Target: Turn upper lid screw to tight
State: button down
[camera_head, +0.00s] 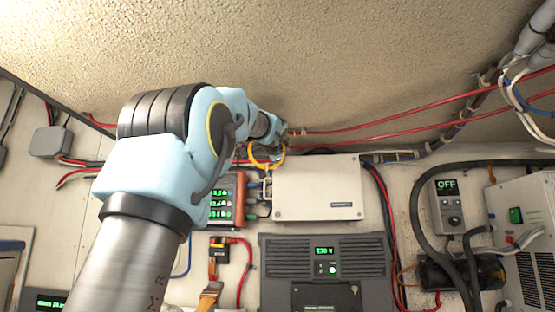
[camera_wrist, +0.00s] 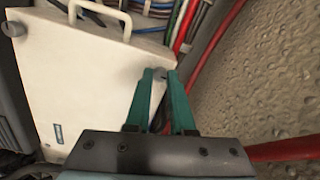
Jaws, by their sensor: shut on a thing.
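The white box with its lid (camera_head: 318,187) is fixed on the wall in the middle of the head view. It fills the left of the wrist view (camera_wrist: 80,85). My gripper (camera_wrist: 159,77) has two green fingers, shut on a small grey screw, the upper lid screw (camera_wrist: 160,71), at the box's upper edge. Only the screw's end shows between the fingertips, so its turn angle cannot be told. A second round grey screw (camera_wrist: 13,28) shows on the lid's opposite side. In the head view my arm reaches the box's upper left; the fingers and held screw are not clear there.
Red cables (camera_head: 420,110) run along the textured surface just above the box. A white handle (camera_wrist: 98,10) and a bundle of cables lie close to the gripper. A grey panel (camera_head: 325,270) sits below the box. A red-framed meter (camera_head: 227,200) stands at its left.

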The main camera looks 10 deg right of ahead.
jog(key=c, duration=0.8)
grip_release()
jog(key=shift+o, duration=0.2)
jog(key=shift+s, duration=0.1)
jog(key=b+v, duration=0.5)
jog(key=v, duration=0.5)
jog(key=shift+s+b, duration=0.3)
